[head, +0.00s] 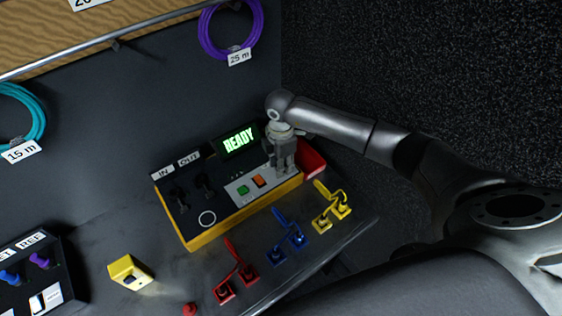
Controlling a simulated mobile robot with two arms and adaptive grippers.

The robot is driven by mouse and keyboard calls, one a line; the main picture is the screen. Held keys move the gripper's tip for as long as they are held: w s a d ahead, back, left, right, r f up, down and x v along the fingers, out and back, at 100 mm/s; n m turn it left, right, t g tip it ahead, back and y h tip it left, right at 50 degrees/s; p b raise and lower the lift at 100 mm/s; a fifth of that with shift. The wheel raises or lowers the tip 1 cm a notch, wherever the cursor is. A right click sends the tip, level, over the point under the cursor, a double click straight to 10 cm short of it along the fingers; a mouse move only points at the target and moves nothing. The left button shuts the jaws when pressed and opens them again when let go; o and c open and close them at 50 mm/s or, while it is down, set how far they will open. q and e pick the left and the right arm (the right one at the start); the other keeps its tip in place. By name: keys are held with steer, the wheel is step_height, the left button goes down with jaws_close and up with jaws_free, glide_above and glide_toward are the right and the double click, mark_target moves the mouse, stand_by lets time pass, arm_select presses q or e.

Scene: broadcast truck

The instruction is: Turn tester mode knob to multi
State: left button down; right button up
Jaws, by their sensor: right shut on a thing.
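The tester (232,212) is a black-faced box with a yellow body on the bench. Its screen (239,141) reads READY in green. It has IN and OUT sockets at left and a white panel (240,192) with a green button (243,189) and an orange button (259,181). My right gripper (281,170) points down at the right end of the panel, its fingers shut on the mode knob. The knob and its position marks are hidden by the gripper. My left gripper is not in view.
A red tray (313,161) is right beside the gripper. A yellow block (130,272) sits at left. Purple (209,37) and teal (24,112) cable coils hang behind.

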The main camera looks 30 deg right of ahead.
steer(key=shift+w+r+m, duration=0.1)
steer(key=shift+m, duration=0.7)
steer(key=shift+o, duration=0.2)
steer(key=shift+c, duration=0.2)
steer(key=o, duration=1.1)
steer(key=shift+c, duration=0.2)
step_height(320, 180, up, 12)
